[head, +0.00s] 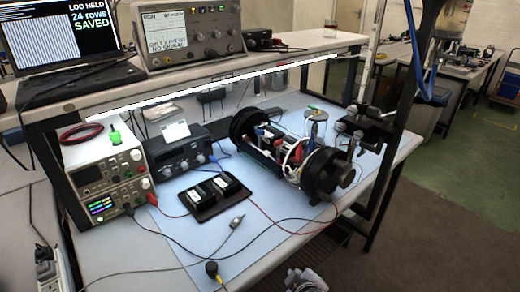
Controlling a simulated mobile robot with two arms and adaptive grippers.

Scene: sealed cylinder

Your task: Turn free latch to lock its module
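An opened cylinder assembly (285,152) lies on the blue mat of the bench. It has a black round end ring (250,124) at its left and a larger black end cap (325,174) at its right. Between them is an open frame with dark modules, red parts and white wires. The latch is too small to tell apart, so I cannot see which one is free or how it is turned.
A black tray (207,212) with two dark modules lies in front of the cylinder. Power supplies (105,170) and a dark meter (185,155) stand left. A black clamp stand (362,128) is close on the right. Cables cross the front mat. A pale object (305,281) below the edge is unclear.

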